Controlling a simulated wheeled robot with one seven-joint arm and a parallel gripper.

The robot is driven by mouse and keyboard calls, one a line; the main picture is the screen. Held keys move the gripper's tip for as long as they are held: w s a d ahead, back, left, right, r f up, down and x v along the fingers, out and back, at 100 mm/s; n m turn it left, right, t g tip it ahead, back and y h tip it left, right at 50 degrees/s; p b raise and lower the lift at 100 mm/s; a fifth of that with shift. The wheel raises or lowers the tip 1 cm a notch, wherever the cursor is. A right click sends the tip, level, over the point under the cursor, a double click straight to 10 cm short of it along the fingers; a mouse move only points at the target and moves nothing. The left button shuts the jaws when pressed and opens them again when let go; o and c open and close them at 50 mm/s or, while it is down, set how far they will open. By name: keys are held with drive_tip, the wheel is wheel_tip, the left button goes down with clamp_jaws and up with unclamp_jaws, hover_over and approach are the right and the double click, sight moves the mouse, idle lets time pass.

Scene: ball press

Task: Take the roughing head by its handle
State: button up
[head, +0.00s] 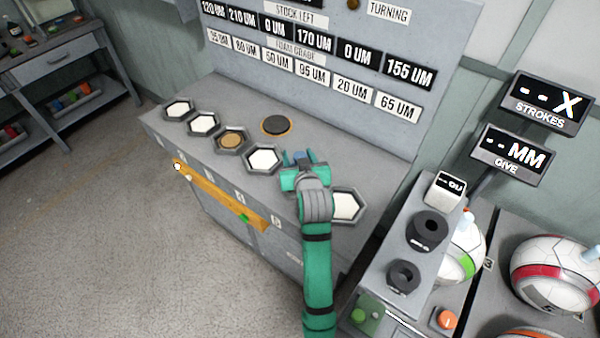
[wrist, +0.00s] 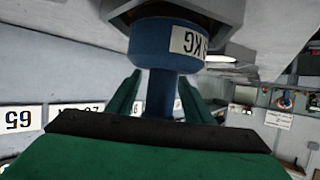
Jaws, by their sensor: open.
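A blue piece (wrist: 170,45) with a wide round body, a narrower stem and a white label ending in "KG" fills the upper middle of the wrist view. I take it for the roughing head, and the stem (wrist: 161,92) for its handle. Its wide end meets a grey hexagonal holder (wrist: 228,12). My green gripper (wrist: 158,95) is open, with one finger on each side of the stem; contact cannot be told. In the head view my gripper (head: 300,160) is over the bench row, and only a little blue shows between its fingers.
Several hexagonal holders line the grey bench (head: 222,88), with white or tan pads. A labelled board (head: 330,60) rises at the back. A grey console (head: 390,270) and balls (head: 555,270) stand at right.

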clamp_jaws()
drive_tip(key=shift+r, duration=0.15)
